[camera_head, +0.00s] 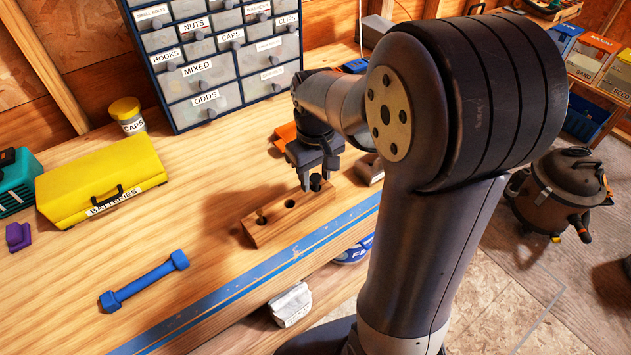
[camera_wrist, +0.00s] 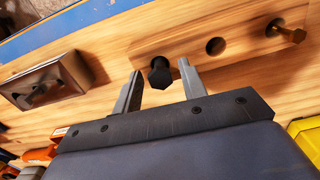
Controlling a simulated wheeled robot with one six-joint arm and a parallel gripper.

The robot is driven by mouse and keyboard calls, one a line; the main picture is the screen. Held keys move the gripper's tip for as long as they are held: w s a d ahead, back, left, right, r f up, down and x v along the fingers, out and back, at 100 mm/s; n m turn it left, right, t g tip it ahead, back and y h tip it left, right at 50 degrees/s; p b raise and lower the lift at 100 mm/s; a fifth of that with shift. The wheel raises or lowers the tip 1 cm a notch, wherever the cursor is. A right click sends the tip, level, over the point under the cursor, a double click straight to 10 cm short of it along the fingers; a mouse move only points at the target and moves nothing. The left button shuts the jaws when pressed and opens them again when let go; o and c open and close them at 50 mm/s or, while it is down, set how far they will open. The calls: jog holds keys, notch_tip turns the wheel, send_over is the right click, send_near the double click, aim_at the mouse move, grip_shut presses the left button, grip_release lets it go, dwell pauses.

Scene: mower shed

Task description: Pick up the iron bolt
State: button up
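The dark hex-headed iron bolt (camera_wrist: 160,73) stands upright in a hole at one end of a wooden block (camera_head: 268,230). It also shows as a small dark head in the head view (camera_head: 315,183). My gripper (camera_wrist: 160,67) is open, its two fingers on either side of the bolt head in the wrist view, with a gap on both sides. In the head view my gripper (camera_head: 315,178) points down over that end of the block. I cannot tell how far the tips reach down beside the head.
The block's middle hole (camera_wrist: 215,46) is empty, and a brass-coloured bolt (camera_wrist: 287,31) is in its other end. A small wood-and-metal object (camera_wrist: 45,84) lies nearby. A blue dumbbell-shaped bar (camera_head: 145,281) and yellow batteries box (camera_head: 100,180) stand left, with bare bench between.

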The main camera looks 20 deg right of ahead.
jog(key=shift+f, duration=0.5)
grip_shut()
jog(key=shift+r, duration=0.1)
